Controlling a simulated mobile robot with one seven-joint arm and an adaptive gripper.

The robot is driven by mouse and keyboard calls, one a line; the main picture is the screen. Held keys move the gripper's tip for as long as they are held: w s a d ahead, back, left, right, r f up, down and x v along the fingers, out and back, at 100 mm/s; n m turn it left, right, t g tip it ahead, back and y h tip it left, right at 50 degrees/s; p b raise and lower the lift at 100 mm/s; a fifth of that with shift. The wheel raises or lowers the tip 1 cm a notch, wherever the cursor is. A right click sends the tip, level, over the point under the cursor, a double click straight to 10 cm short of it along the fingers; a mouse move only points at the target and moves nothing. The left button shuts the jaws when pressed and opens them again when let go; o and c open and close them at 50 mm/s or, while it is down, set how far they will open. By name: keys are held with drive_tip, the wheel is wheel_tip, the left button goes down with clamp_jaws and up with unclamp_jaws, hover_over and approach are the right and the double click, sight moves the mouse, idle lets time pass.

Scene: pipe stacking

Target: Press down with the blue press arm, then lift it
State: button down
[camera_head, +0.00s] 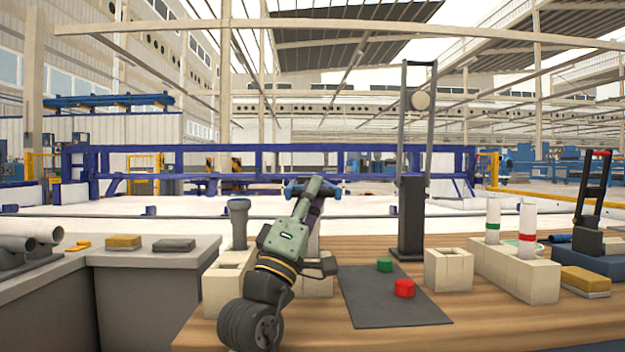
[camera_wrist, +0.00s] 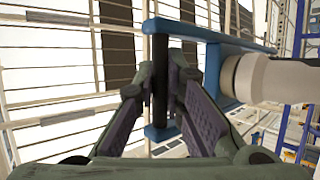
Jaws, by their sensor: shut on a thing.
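The blue press arm (camera_head: 328,191) shows behind my gripper in the head view, raised above the table and partly hidden by my arm. In the wrist view the blue press arm (camera_wrist: 198,31) is a blue frame with a black grip bar (camera_wrist: 160,75) across it. My gripper (camera_wrist: 168,78) is shut on that black bar, with a finger on either side. In the head view my gripper (camera_head: 312,188) points up and away. A pale cylinder (camera_wrist: 275,78) sits beside the blue frame in the wrist view. The press base is mostly hidden behind my arm.
A grey mat (camera_head: 390,312) holds a green cap (camera_head: 384,265) and a red cap (camera_head: 404,288). A tall dark stand (camera_head: 411,215) rises behind it. A grey post (camera_head: 238,225) stands left of my arm.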

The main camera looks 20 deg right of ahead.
drive_tip(key=shift+s+d+f, duration=0.1)
drive_tip(key=shift+f, duration=0.7)
drive_tip(key=c, duration=1.7)
unclamp_jaws()
drive_tip(key=shift+o, duration=0.2)
drive_tip(key=v, duration=1.2)
